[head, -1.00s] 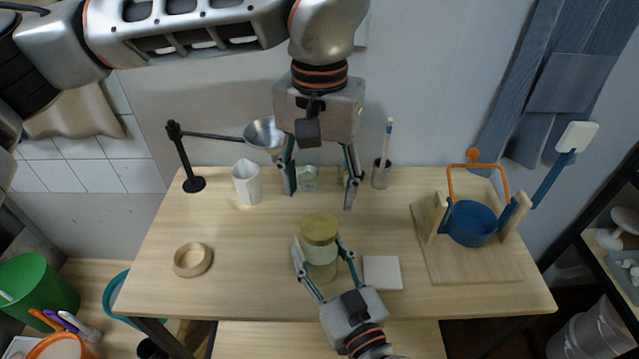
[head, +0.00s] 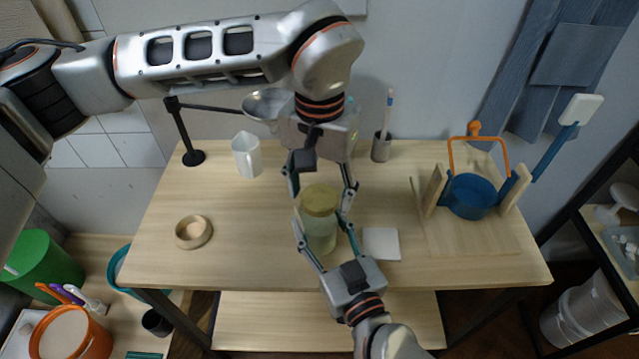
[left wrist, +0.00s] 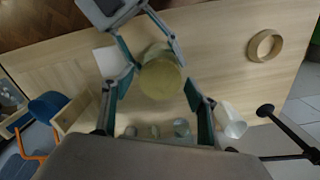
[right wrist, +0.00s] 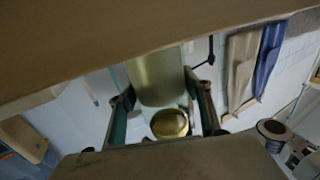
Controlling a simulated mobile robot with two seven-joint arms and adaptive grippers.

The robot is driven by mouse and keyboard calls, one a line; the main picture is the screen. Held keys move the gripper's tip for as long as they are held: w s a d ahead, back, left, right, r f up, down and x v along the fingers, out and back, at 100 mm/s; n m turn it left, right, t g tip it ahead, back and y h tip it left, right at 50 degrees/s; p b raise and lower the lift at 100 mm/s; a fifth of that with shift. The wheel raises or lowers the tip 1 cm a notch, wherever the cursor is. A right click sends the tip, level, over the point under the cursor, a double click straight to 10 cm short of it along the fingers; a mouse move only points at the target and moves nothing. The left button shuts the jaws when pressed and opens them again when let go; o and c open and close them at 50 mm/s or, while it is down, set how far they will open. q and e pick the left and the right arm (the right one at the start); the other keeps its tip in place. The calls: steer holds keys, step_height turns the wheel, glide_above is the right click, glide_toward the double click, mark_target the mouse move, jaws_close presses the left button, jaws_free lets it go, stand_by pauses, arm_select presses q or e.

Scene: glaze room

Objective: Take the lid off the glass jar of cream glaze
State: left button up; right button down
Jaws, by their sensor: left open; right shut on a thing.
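The glass jar of cream glaze (head: 320,239) stands upright near the table's front middle. Its round, tan lid (head: 320,200) sits on top; the lid also shows in the left wrist view (left wrist: 162,80). My right gripper (head: 321,228) is shut on the jar's body from the front, below the lid. My left gripper (head: 320,192) points down over the jar from behind. Its fingers are spread open on either side of the lid, with visible gaps in the left wrist view. The jar body fills the middle of the right wrist view (right wrist: 157,75).
A wooden ring (head: 193,232) lies left; a white tile (head: 381,244) lies close right of the jar. Behind are a white jug (head: 247,156), a funnel on a stand (head: 265,104) and a brush cup (head: 381,148). A blue pot (head: 472,196) stands at right.

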arm_select(q)
steer(key=c, duration=1.2)
steer(key=shift+o, duration=0.2)
